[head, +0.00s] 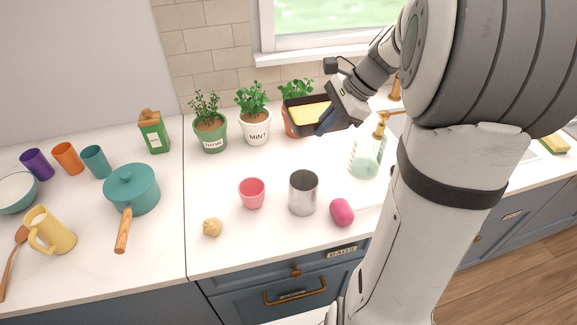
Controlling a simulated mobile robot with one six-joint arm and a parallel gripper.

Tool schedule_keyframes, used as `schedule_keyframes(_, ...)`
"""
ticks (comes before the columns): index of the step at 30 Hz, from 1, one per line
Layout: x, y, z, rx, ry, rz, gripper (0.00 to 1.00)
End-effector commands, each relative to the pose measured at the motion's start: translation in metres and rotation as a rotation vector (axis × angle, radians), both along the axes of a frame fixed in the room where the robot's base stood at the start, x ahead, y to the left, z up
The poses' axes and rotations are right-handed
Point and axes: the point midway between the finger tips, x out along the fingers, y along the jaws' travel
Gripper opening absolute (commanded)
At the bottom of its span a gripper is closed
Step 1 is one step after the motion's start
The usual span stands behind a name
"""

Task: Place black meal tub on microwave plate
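A black meal tub (292,121) with yellow contents is held up in the air in front of the potted plants in the head view. My gripper (328,119) is at its right side and appears shut on the tub's right wall. The tub looks roughly level, slightly tilted. The far finger is partly hidden, so the exact grip does not show. No microwave or microwave plate is in view.
Pots of thyme (209,134) and mint (255,126) stand behind, with a soap bottle (366,155) to the right. A pink cup (252,193), metal canister (303,193) and teal pot (131,189) stand on the white counter (225,246). My arm hides much of the right side.

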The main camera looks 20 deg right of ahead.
Motion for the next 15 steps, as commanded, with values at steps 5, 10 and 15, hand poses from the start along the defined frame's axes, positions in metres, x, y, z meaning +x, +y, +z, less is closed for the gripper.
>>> schedule_keyframes(5, -0.001, -0.002, -0.036, 0.004, 0.007, -0.008, 0.00)
schedule_keyframes(10, -0.002, -0.002, -0.082, 0.004, 0.008, -0.009, 0.00)
schedule_keyframes(15, -0.001, -0.003, -0.120, 0.002, 0.005, -0.008, 0.00)
